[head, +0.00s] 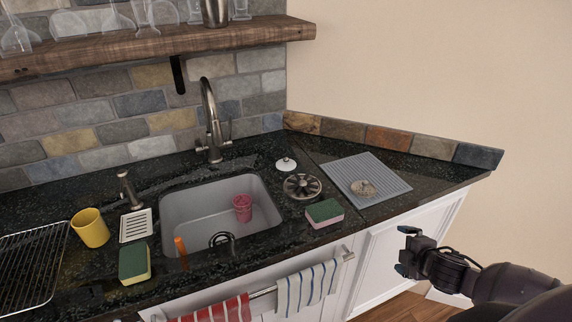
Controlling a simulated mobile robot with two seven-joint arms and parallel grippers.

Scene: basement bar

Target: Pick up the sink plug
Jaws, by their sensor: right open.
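A small white round piece with a knob on top (286,164), which looks like the sink plug, lies on the dark counter (262,150) behind the right rear corner of the sink. A round metal strainer-like disc (302,186) lies just in front of it. The grey sink (185,205) holds a pink cup (242,207), an orange item (181,246) and a dark ring-shaped piece (221,239). My right gripper (405,250) is open and empty, in front of the counter's right part, well apart from the white piece. My left gripper is not in view.
Towels (305,287) hang on a front rail. A yellow cup (90,228) stands left.

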